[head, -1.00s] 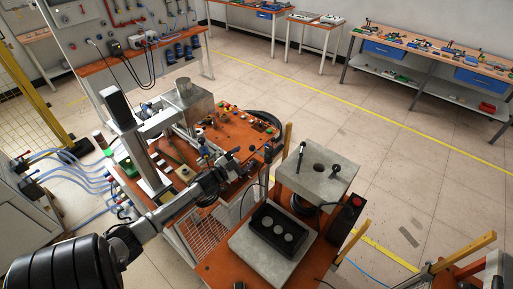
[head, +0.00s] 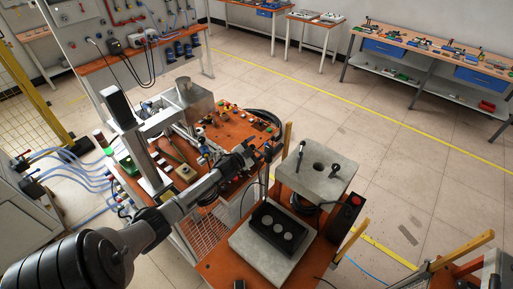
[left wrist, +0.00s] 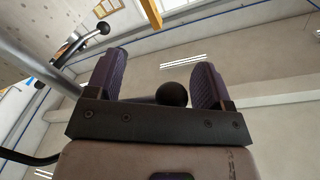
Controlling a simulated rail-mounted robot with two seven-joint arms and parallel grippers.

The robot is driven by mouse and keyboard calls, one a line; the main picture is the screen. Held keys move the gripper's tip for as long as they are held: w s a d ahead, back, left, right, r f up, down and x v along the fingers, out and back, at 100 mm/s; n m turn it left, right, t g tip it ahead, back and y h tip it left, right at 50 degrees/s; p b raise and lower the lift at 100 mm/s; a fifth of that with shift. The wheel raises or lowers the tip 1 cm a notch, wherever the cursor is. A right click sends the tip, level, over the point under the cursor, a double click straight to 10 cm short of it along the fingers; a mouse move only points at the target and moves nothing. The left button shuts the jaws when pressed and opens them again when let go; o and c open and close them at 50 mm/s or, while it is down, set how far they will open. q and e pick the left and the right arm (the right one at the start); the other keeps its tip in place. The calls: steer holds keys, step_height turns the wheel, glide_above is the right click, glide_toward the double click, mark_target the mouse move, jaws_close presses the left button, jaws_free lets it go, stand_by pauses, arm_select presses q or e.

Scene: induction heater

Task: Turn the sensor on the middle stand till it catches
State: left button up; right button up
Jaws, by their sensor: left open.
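A thin upright stand (head: 265,178) rises at the left edge of the orange bench, with a dark piece, apparently the sensor (head: 268,152), at its top. My left gripper (head: 257,151) is open and close beside that top piece. In the left wrist view the fingers (left wrist: 160,66) stand apart, with a black ball end (left wrist: 172,95) showing between them. I cannot tell whether either finger touches it. A grey pole (left wrist: 48,72) crosses at the left, near a second ball-ended lever (left wrist: 103,28). My right gripper is not seen.
A grey block (head: 320,180) with a round hole and two ball-topped levers stands right of the stand. A cluttered orange workbench (head: 222,135) lies behind and left.

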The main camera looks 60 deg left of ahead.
arm_select(q)
steer(key=shift+c, duration=0.3)
steer(key=shift+r, duration=0.1)
steer(key=c, duration=1.2)
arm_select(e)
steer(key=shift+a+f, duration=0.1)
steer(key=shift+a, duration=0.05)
